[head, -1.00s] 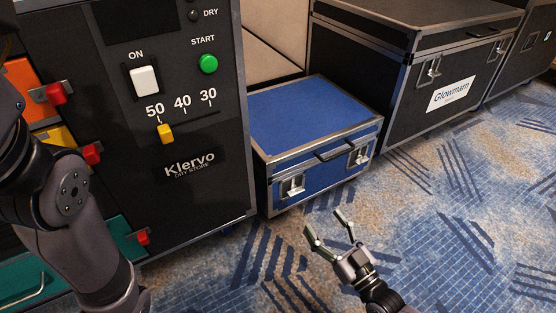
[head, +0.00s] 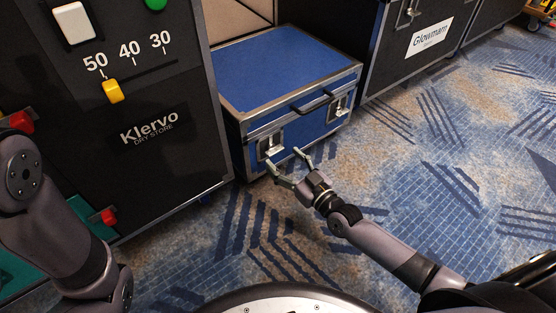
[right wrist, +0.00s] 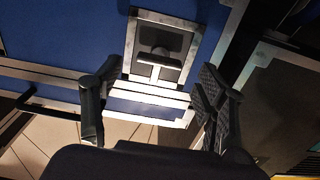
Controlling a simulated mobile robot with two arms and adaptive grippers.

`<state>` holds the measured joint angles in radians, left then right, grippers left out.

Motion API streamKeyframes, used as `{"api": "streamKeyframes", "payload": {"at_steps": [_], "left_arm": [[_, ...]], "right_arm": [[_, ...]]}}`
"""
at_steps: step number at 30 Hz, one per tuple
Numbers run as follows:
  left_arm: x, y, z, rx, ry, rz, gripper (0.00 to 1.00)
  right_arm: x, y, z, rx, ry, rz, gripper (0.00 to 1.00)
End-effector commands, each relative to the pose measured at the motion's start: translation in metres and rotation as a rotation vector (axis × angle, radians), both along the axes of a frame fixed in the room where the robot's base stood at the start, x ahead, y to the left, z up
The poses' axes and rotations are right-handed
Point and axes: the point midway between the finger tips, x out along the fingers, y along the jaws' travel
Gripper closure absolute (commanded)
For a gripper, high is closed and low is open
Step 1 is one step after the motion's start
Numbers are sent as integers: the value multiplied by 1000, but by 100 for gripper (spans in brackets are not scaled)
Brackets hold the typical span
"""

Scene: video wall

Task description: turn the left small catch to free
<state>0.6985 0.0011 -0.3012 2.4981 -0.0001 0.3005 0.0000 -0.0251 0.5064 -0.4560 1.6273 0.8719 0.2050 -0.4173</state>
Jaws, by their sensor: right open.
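The small blue case (head: 288,72) stands on the carpet, with two metal catches on its front. The left catch (head: 270,146) is a silver plate with a lever; the right catch (head: 340,107) is beyond the handle (head: 312,104). My right gripper (head: 283,158) is open, its fingertips just in front of the left catch. In the right wrist view, the left catch (right wrist: 163,48) lies beyond and between my open fingers (right wrist: 150,98), with its dark lever across the frame. Nothing is between the fingers; contact cannot be told. My left gripper is out of view; only its arm shows.
The black Klervo cabinet (head: 160,165) stands close to the left of the blue case. A large black Glowmarn case (head: 400,55) is behind to the right. Patterned carpet (head: 400,175) in front and to the right is clear.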

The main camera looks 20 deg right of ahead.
Motion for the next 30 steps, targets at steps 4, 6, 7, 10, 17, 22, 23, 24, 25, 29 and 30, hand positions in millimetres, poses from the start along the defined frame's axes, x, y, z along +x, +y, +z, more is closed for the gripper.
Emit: {"api": "streamKeyframes", "payload": {"at_steps": [4, 6, 7, 10, 17, 22, 23, 24, 25, 29, 30], "left_arm": [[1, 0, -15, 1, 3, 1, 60], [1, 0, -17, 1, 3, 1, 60], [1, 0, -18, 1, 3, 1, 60], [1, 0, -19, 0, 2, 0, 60], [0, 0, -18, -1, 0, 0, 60], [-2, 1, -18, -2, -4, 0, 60], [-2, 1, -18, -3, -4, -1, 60], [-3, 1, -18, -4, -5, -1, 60], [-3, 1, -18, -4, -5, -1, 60], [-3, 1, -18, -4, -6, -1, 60], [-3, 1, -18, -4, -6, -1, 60]], "right_arm": [[22, 7, -2, 2, -2, -2, 33], [28, 10, -1, 2, -2, -2, 33], [29, 11, -1, 2, -2, -1, 33], [33, 12, 0, 0, 0, 0, 33], [34, 12, 1, -1, 0, 0, 33], [34, 12, 0, -1, 0, 0, 42], [34, 12, 0, -1, 0, 0, 44], [34, 12, 0, -1, 0, 0, 47], [34, 12, 0, -1, 0, 0, 49], [34, 12, 0, 0, 0, 0, 57], [34, 12, 0, 0, 0, 0, 60]]}}
